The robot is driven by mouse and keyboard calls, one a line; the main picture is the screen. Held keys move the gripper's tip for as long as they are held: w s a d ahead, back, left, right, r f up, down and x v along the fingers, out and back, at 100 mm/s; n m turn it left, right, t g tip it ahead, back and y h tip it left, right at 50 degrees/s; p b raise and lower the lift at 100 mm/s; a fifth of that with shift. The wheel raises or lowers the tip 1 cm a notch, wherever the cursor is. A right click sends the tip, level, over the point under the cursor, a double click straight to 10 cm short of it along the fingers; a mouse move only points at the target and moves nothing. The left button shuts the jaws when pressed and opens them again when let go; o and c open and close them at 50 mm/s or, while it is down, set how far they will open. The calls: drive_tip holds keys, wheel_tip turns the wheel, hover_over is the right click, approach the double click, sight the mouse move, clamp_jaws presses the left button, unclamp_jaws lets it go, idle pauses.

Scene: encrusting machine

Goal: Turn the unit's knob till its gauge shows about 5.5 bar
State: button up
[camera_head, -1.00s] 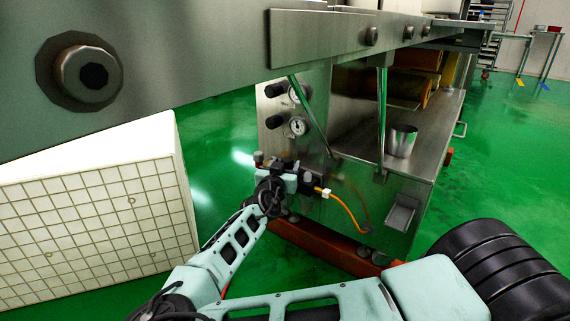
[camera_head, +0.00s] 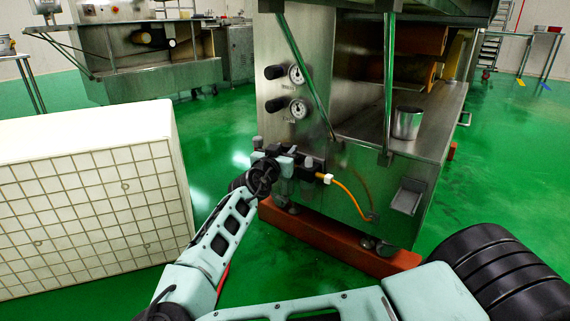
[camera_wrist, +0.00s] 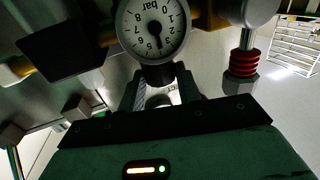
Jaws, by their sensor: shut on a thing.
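The pneumatic unit (camera_head: 300,168) is fixed low on the near side of the steel machine, with an orange hose leaving it. Its round white gauge (camera_wrist: 153,28) is at the top of the wrist view, marked in bar and seen upside down.
Two other gauges (camera_head: 297,75) with black knobs are on the machine's panel (camera_head: 265,110) above. A steel cup (camera_head: 407,122) stands on its ledge. A white gridded block (camera_head: 90,200) is at the left. Green floor is clear at the right.

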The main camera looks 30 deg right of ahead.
drive_tip(key=shift+f+g+b, duration=0.3)
drive_tip(key=shift+f+b, duration=0.05)
drive_tip(key=shift+b, duration=0.15)
drive_tip(key=shift+w+a+r+m+g+h+b, duration=0.1)
drive_tip(key=shift+r+m+g+h+b, duration=0.15)
drive_tip(key=shift+m+g+h+b, duration=0.4)
drive_tip(key=shift+w+a+r+m+g+h+b, duration=0.1)
drive_tip(key=shift+m+g+h, duration=0.15)
drive_tip(key=shift+m+g, duration=0.5)
drive_tip(key=shift+w+d+f+m+g+h+b, duration=0.15)
drive_tip(key=shift+m+g+h, duration=0.2)
drive_tip(key=shift+g, duration=0.6)
drive_tip(key=shift+w+a+r+m+g+h+b, duration=0.1)
drive_tip(key=shift+a+r+m+g+h, duration=0.05)
drive_tip(key=shift+m+g, duration=0.6)
drive_tip(key=shift+g, duration=0.4)
drive_tip(key=o, duration=1)
drive_tip(key=shift+c, duration=0.2)
drive_tip(key=shift+a, duration=0.1)
drive_tip(key=s+a+p, duration=0.2)
drive_tip(key=a+p, duration=0.6)
drive_tip(key=a, duration=0.9)
drive_tip(key=shift+s+p, duration=0.3)
